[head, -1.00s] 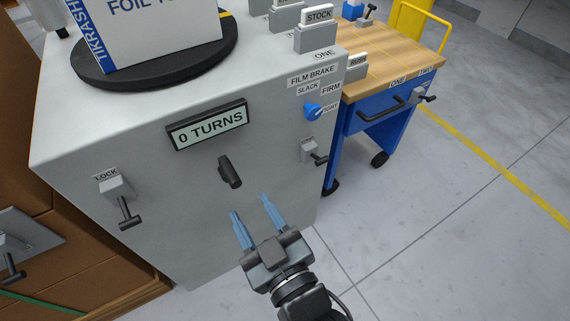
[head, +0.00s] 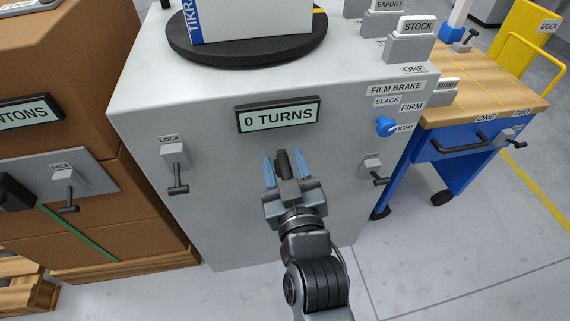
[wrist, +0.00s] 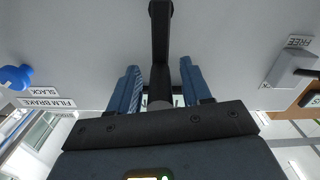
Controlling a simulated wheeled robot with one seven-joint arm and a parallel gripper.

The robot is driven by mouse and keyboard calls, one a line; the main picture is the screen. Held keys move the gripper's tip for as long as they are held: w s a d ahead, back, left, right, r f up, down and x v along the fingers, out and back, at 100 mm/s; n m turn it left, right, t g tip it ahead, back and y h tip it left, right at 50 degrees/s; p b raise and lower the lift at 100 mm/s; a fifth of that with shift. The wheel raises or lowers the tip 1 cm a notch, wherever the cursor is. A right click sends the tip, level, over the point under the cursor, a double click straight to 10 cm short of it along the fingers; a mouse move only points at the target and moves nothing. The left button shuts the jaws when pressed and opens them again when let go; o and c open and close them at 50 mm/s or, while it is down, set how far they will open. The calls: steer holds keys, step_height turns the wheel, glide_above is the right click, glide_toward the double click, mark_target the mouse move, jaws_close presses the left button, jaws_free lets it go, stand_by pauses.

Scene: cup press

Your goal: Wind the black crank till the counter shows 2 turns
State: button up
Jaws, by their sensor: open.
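The black crank (head: 284,163) sticks out from the front of the grey cabinet (head: 215,215), below the counter. The counter (head: 278,116) reads "0 TURNS". My gripper (head: 284,156) is open at the crank, with one blue finger on each side of it in the head view. In the wrist view the crank (wrist: 160,40) is a dark bar running between and past the two spread fingers (wrist: 160,68). I cannot tell whether either finger touches it. The crank's lower part is partly hidden by my gripper in the head view.
A lock lever (head: 175,165) is left of the crank. A blue film brake knob (head: 386,126) and a small lever (head: 375,172) are to the right. A black turntable (head: 250,48) with a box is on top. A blue cart (head: 455,150) stands right.

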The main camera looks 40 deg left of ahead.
jaws_close()
stand_by(0.4)
